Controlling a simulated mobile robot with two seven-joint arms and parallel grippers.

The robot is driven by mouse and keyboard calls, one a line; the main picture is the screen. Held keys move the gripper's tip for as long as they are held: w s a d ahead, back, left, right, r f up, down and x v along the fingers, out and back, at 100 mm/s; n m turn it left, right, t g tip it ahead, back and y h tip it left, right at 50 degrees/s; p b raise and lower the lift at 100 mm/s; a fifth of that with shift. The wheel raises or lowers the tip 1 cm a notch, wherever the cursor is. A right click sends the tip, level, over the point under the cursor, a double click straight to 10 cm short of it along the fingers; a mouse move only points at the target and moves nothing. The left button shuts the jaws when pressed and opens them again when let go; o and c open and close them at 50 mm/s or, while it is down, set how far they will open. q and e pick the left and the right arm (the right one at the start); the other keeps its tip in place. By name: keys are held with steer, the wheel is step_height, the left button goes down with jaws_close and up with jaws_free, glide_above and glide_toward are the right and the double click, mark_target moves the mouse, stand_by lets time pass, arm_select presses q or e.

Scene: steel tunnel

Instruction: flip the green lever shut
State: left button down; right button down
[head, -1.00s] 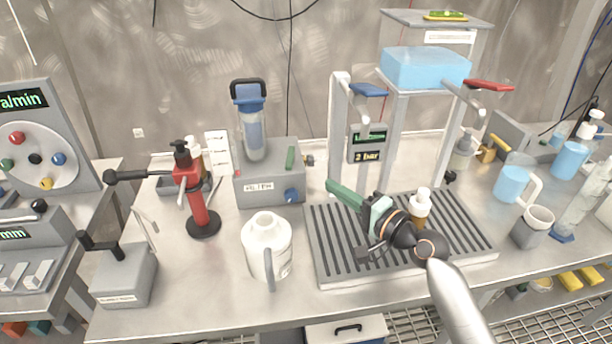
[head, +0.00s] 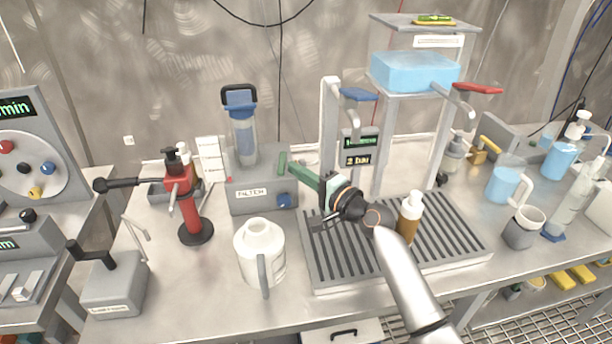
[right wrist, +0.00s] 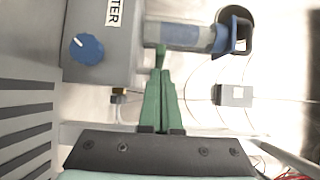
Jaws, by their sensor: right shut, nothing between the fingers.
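The green lever (head: 282,163) stands up at the right end of the grey filter box (head: 250,196), above its blue knob. In the right wrist view the lever (right wrist: 161,56) shows just beyond my fingertips, partly hidden by them. My right gripper (head: 294,166) has green fingers, shut and empty, pointing left at the lever from its right side. The tips are very close to it; I cannot tell whether they touch. The fingers also show in the right wrist view (right wrist: 160,76). My left gripper is not in view.
A white jug (head: 259,250) stands in front of the filter box. A slatted drip tray (head: 335,262) with an amber pump bottle (head: 409,218) lies below my right arm. A tap stand with blue (head: 358,95) and red (head: 478,88) levers rises behind. A red pump (head: 190,205) stands left.

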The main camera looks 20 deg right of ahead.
mark_target(283, 173)
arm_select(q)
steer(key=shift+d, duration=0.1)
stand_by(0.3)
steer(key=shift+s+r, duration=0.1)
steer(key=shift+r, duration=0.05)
arm_select(e)
steer(key=shift+a, duration=0.3)
arm_select(q)
steer(key=shift+p, duration=0.35)
arm_select(e)
steer(key=shift+a, duration=0.25)
steer(key=shift+w+a+r+p, duration=0.1)
steer(key=shift+w+a+p, duration=0.1)
steer(key=shift+a+p, duration=0.75)
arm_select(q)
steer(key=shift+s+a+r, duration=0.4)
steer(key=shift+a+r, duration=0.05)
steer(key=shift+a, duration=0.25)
arm_select(e)
steer(key=shift+w+a, duration=0.5)
steer(key=shift+a, duration=0.4)
steer(key=shift+w+a, duration=0.5)
steer(key=shift+a, duration=0.35)
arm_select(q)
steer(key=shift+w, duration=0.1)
arm_select(e)
steer(key=shift+w+a, duration=0.1)
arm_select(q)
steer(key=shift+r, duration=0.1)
